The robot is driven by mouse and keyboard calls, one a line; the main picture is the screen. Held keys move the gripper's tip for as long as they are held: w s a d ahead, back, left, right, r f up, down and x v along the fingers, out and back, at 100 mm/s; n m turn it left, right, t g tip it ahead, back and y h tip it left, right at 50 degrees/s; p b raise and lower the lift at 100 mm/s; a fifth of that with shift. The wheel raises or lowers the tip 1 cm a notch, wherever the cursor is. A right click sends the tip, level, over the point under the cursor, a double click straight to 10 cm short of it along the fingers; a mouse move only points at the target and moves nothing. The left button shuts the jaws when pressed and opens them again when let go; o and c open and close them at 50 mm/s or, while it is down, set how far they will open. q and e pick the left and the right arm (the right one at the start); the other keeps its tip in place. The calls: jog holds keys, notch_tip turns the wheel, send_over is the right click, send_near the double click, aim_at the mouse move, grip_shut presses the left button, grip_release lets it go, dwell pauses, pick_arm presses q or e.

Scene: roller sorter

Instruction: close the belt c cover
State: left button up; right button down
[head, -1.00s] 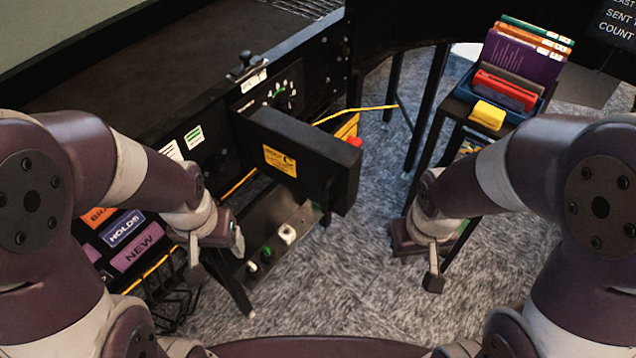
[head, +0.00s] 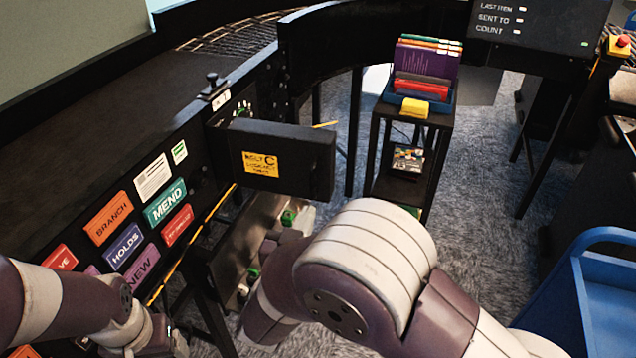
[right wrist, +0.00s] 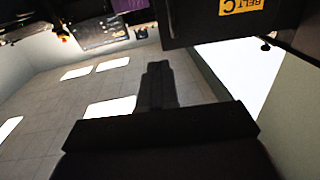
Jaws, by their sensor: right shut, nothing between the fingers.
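The belt C cover (head: 300,150) is a thick black panel with a yellow label. In the head view it stands swung out from the sorter's black side, with the dial panel (head: 242,110) exposed behind it. In the right wrist view the cover (right wrist: 205,20) shows at the top, with "BELT C" on its label. My right gripper (right wrist: 158,75) is shut and empty, apart from the cover in that picture; in the head view it is mostly hidden by my right arm below the cover. My left gripper is at the lower left of the head view, its fingers not clear.
Coloured labels such as MEND (head: 165,203) line the sorter's side. A small black stand (head: 440,122) holds a blue bin of folders. A blue cart (head: 600,290) is at the lower right. Grey carpet is open between stand and cart.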

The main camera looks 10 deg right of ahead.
aim_at(330, 162)
jog(key=p+x, duration=0.1)
jog(key=x, duration=1.3)
jog(key=shift+w+d+f, duration=0.1)
jog(key=shift+w+d, duration=0.1)
jog(key=shift+w, duration=0.05)
